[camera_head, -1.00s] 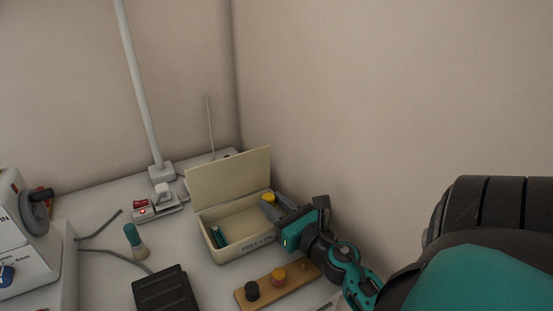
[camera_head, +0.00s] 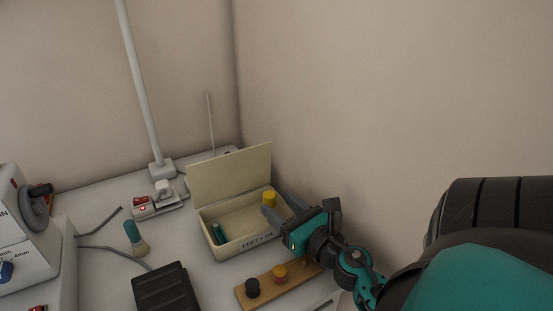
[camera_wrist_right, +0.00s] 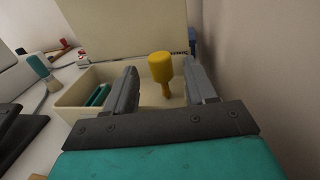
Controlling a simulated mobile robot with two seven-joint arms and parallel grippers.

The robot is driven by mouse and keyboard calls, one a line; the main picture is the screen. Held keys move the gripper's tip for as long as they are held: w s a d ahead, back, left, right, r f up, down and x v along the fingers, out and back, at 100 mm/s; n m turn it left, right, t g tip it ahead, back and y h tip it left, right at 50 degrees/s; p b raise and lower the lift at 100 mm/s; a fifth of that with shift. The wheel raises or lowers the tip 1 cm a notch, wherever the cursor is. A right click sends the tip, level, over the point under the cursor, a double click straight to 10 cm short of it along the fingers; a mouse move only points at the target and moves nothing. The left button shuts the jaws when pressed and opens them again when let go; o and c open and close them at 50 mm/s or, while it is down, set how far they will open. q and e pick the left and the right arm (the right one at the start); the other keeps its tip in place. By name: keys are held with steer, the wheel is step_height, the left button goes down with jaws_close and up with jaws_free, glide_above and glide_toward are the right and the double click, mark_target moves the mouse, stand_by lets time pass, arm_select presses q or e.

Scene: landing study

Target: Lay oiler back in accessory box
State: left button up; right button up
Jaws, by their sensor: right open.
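The oiler (camera_head: 269,198), a yellow cylinder with a narrow amber end, stands roughly upright at the right end of the open cream accessory box (camera_head: 253,248). In the right wrist view the oiler (camera_wrist_right: 161,67) shows between the fingers with a gap on both sides, its amber end pointing down into the box (camera_wrist_right: 72,104). Whether it touches the box floor, I cannot tell. My right gripper (camera_head: 279,206) is open at the box's right end; its fingers (camera_wrist_right: 160,78) also show in the wrist view. My left gripper is out of view.
A teal item (camera_head: 217,233) lies in the box's left end. The raised lid (camera_head: 230,175) stands behind. A wooden strip with knobs (camera_head: 268,291) lies in front, a black pedal (camera_head: 165,289) and teal-topped bottle (camera_head: 134,236) to the left. The wall is close on the right.

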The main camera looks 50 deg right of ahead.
steer(key=s, duration=0.1)
steer(key=s+b, duration=0.2)
steer(key=s, duration=0.1)
steer(key=shift+a+f, duration=0.25)
steer(key=shift+a, duration=0.05)
steer(key=shift+s+a+r, duration=0.15)
steer(key=shift+s+r, duration=0.1)
steer(key=shift+s, duration=0.4)
